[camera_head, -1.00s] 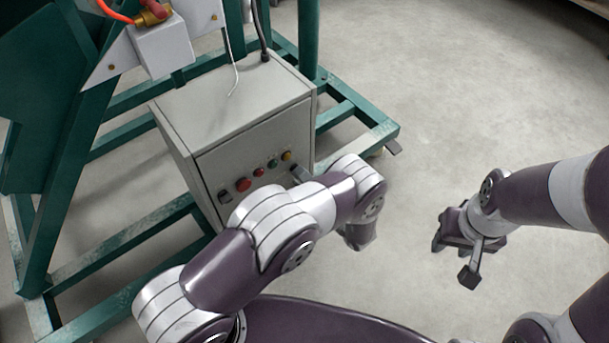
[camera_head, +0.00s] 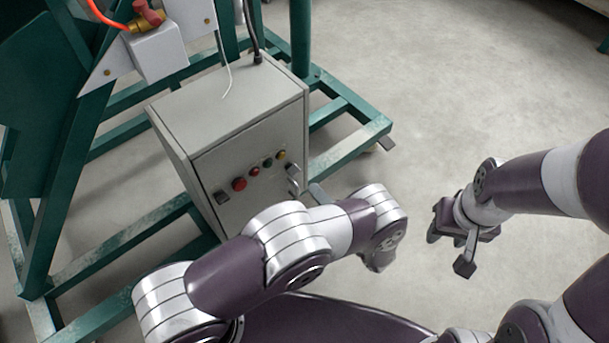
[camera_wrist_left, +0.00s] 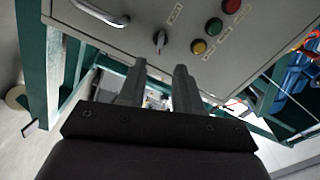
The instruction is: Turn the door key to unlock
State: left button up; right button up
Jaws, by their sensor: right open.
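A grey control box (camera_head: 225,110) stands on a green frame, its front panel facing me. In the left wrist view the panel (camera_wrist_left: 130,35) has a small dark key-like knob (camera_wrist_left: 160,40) beside a metal handle (camera_wrist_left: 100,12). My left gripper (camera_wrist_left: 158,72) is open, its two fingers apart and empty. They point at the panel, with the knob just beyond the gap and apart from them. My right gripper (camera_head: 451,248) is open and empty above the floor.
Red, green and yellow buttons (camera_head: 255,171) line the panel; the yellow button (camera_wrist_left: 198,46) is close to the left fingers. Green frame beams (camera_head: 350,150) surround the box. A cable (camera_head: 250,30) runs into its top. The floor at right is clear.

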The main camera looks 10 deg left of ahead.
pick_arm(q)
jog(key=v, duration=0.4)
jog(key=shift+s+d, duration=0.15)
jog(key=shift+s, duration=0.05)
